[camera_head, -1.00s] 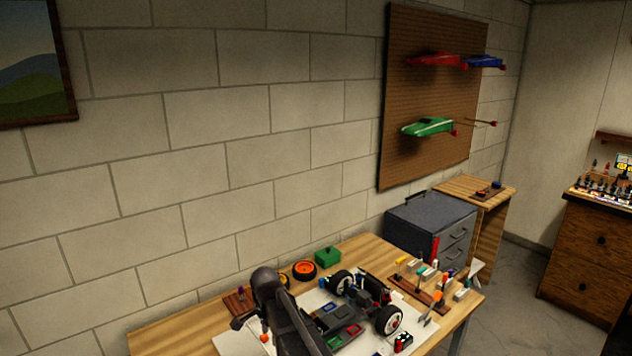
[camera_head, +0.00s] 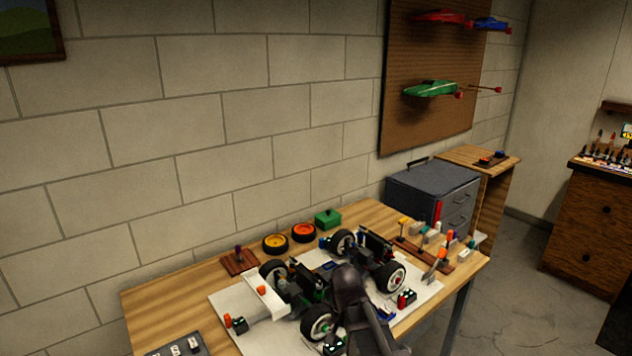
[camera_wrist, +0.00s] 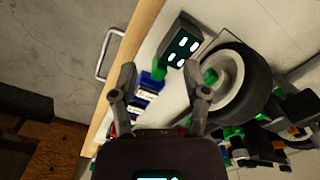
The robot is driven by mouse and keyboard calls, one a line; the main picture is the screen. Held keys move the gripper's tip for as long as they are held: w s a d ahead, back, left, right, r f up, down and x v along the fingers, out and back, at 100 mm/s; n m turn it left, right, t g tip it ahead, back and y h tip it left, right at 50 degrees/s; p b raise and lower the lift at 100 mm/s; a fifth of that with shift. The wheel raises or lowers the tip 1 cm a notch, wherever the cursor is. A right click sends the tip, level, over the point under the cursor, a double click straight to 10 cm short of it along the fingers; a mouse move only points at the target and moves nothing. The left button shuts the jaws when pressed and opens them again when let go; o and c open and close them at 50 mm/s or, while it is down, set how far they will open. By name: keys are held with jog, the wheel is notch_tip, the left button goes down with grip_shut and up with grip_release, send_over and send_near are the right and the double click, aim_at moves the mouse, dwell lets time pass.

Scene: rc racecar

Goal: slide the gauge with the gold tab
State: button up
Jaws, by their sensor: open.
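My gripper (camera_wrist: 162,86) is open, its two fingers spread above the bench edge in the wrist view. A dark green block with white marks (camera_wrist: 180,47) lies on the white mat just beyond the fingertips, beside a black wheel (camera_wrist: 238,85). A blue and white piece (camera_wrist: 151,84) shows between the fingers, and I cannot tell whether they touch it. No gold tab can be made out, so I cannot tell which piece is the gauge. In the head view my dark arm hides part of the car (camera_head: 292,291) and mat.
A grey drawer cabinet (camera_head: 425,195) stands behind. A metal handle (camera_wrist: 104,55) sticks out from the bench edge.

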jog(key=s+d+f+n+b, duration=0.4)
jog(key=s+d+f+b, duration=0.35)
jog(key=d, duration=0.25)
notch_tip(320, 180, up, 13)
jog(key=p, duration=1.4)
jog(key=shift+w+f, duration=0.15)
jog(key=shift+w, duration=0.05)
jog(key=shift+d, duration=0.1)
